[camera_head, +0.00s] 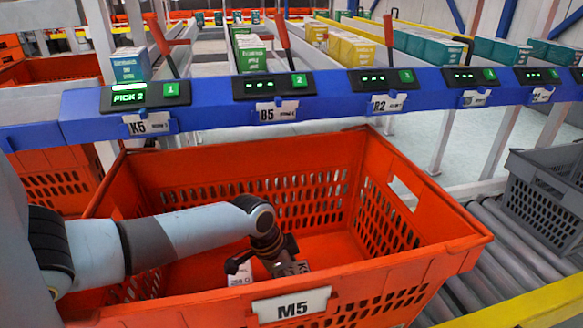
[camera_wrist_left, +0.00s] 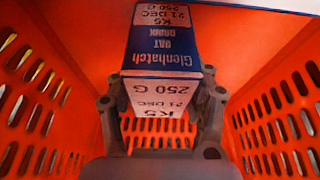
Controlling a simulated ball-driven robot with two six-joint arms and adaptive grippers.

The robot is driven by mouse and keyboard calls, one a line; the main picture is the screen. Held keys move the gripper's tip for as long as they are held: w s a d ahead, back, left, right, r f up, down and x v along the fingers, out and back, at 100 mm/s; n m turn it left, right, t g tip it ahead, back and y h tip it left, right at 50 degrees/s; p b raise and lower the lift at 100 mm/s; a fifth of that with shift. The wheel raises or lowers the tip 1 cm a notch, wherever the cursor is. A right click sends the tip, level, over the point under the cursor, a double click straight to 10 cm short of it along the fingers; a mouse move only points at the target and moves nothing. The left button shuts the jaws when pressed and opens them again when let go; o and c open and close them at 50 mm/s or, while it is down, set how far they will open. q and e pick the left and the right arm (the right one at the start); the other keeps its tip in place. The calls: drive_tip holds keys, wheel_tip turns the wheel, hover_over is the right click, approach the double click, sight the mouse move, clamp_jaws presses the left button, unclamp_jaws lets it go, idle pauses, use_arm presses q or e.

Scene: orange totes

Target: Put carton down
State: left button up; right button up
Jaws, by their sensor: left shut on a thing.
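The carton (camera_wrist_left: 165,60) is white and blue with the words Glenhatch, 250 G, K5 and 21 DEC. In the left wrist view it sits between the two fingers of my left gripper, which is shut on it. In the head view my left gripper (camera_head: 268,260) reaches down inside the orange tote (camera_head: 240,165) labelled M5. Part of the carton shows there beside the fingers (camera_head: 240,277), low in the tote; the rest is hidden by the gripper. I cannot tell whether it touches the tote floor. My right gripper is not in view.
A blue rail (camera_head: 215,110) with lit displays runs behind the tote; the K5 display (camera_head: 130,96) reads PICK. A grey crate (camera_head: 545,200) stands on rollers at the right. The tote's right floor (camera_head: 335,250) looks clear. Its walls surround my arm.

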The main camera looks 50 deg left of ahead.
use_arm(q)
drive_tip(key=shift+f, duration=0.1)
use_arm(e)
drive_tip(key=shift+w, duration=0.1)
use_arm(q)
drive_tip(key=shift+f, duration=0.15)
drive_tip(key=o, duration=1.3)
drive_tip(key=shift+o, duration=0.2)
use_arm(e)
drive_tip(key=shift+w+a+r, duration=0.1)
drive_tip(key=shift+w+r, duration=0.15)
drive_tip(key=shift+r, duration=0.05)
